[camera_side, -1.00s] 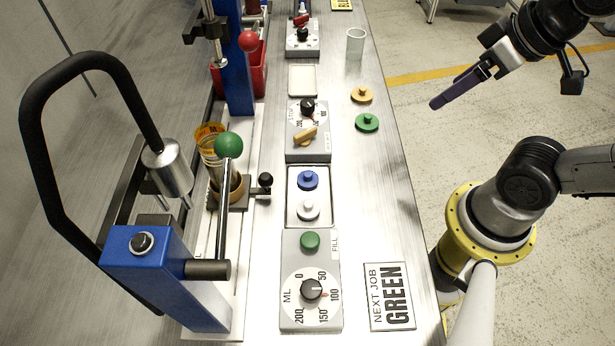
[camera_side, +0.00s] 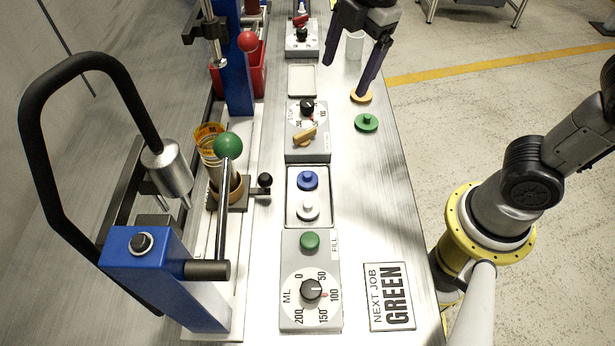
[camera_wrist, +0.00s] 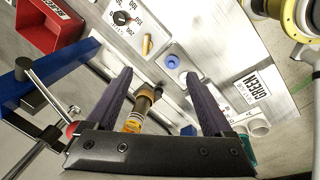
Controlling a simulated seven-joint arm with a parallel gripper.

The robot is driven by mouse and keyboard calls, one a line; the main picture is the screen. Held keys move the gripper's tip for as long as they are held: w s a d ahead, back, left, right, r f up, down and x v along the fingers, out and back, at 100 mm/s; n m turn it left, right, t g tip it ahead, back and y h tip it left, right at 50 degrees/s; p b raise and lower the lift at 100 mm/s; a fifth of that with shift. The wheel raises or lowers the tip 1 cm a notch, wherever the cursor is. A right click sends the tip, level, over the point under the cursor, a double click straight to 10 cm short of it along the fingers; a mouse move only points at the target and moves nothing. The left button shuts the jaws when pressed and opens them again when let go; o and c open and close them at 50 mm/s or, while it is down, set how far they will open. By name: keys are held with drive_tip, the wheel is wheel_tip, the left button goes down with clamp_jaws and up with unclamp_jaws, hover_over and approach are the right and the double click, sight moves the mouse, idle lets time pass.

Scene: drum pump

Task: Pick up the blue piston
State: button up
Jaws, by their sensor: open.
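The blue piston (camera_side: 308,180) is a small round disc with a knob. It sits in a shallow light tray (camera_side: 291,213) beside a white piston (camera_side: 307,208). The blue piston also shows in the wrist view (camera_wrist: 172,62), beyond the fingers. My gripper (camera_side: 347,75) is at the far part of the bench, above and beyond the yellow piston, well away from the blue one. In the wrist view its two purple fingers (camera_wrist: 163,92) stand wide apart with nothing held between them.
A yellow piston (camera_side: 361,97) and a green piston (camera_side: 366,122) lie on the bench's right side. A dial box (camera_side: 308,150) stands behind the tray and a FILL box (camera_side: 311,270) in front. A press with a green-knobbed lever (camera_side: 229,145) rises at left. A sign (camera_side: 390,297) reads NEXT JOB GREEN.

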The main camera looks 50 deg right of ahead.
sight(308, 174)
drive_tip(key=w+a+f+n+g, duration=0.2)
drive_tip(key=a+f+n, duration=0.1)
drive_tip(key=a+f, duration=0.5)
drive_tip(key=shift+h, duration=0.4)
drive_tip(key=f, duration=1.3)
drive_tip(key=shift+s+d+f, duration=0.15)
drive_tip(key=shift+s+f, duration=0.05)
drive_tip(key=shift+s, duration=0.2)
clamp_jaws()
drive_tip(key=shift+r, duration=0.15)
